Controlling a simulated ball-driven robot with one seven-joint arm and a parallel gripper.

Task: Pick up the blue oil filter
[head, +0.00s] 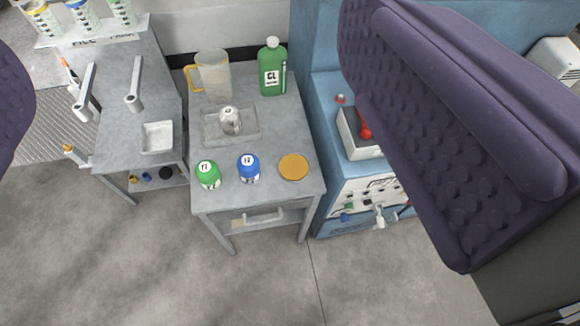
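My gripper (215,125) shows as two purple padded fingers, one cut off at the left edge and one large at the right. They are wide apart with nothing held between them. The blue filter lies below, in the view between the fingers, apart from both.
A round amber disc (293,167) lies right of the blue filter. Behind are a shallow tray (245,128) holding a silver-white part, a clear jug (211,78) and a green bottle (272,70). A blue cabinet (323,110) adjoins on the right, another bench (115,140) on the left.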

